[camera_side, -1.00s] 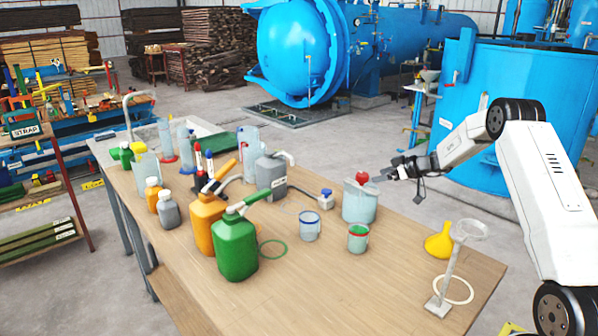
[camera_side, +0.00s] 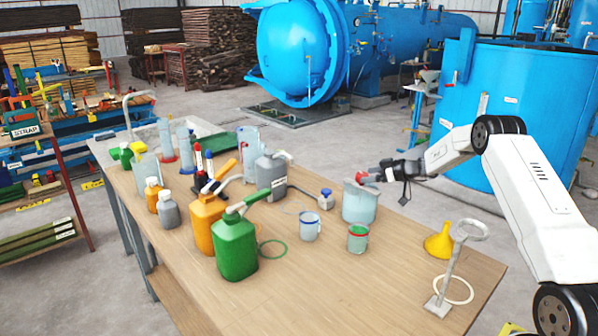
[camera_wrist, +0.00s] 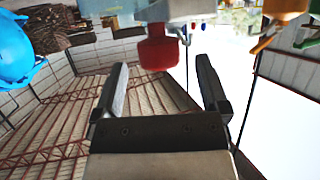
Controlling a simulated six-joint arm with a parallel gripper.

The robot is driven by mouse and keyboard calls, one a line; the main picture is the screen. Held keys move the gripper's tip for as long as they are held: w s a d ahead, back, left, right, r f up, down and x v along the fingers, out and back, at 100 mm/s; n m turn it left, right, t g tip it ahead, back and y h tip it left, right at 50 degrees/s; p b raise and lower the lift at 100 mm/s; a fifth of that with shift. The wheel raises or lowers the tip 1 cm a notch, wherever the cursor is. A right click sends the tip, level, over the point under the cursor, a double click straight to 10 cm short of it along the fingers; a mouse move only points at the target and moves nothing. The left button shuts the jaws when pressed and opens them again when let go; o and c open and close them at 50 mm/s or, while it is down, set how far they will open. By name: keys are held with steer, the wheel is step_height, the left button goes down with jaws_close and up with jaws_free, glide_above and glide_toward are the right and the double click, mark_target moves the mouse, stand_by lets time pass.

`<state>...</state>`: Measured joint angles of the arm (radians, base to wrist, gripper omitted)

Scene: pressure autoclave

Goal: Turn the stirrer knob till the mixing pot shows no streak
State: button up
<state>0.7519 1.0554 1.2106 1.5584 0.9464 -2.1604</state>
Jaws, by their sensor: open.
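The mixing pot (camera_side: 360,205) is a pale translucent vessel standing on the bench in the side view. The stirrer knob (camera_side: 361,177) is red and sits at its top. My gripper (camera_side: 376,174) is open, reaching in almost level from the right, with its tips close to the knob. In the wrist view the picture is upside down, and the red knob (camera_wrist: 158,50) shows just beyond and roughly between the fingertips of my gripper (camera_wrist: 162,64). Contact cannot be told. The views do not clearly show any streak in the pot.
A blue-rimmed cup (camera_side: 310,226) and a red-rimmed cup with green (camera_side: 358,238) stand near the pot. A small blue-capped bottle (camera_side: 326,199) is to its left. A yellow funnel (camera_side: 439,241) and a ring stand (camera_side: 455,270) are at right. The front bench (camera_side: 350,290) is clear.

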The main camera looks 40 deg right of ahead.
mark_target(363, 174)
steer(key=shift+x, duration=1.5)
jaws_close()
steer(key=shift+s+m+h, duration=0.1)
steer(key=shift+m+h, duration=0.7)
steer(key=shift+h, duration=0.1)
steer(key=shift+m+h, duration=1.1)
steer(key=shift+h, duration=0.2)
steer(key=shift+m+h, duration=0.8)
steer(key=shift+h, duration=0.1)
steer(key=shift+m+h, duration=1.2)
steer(key=shift+h, duration=0.2)
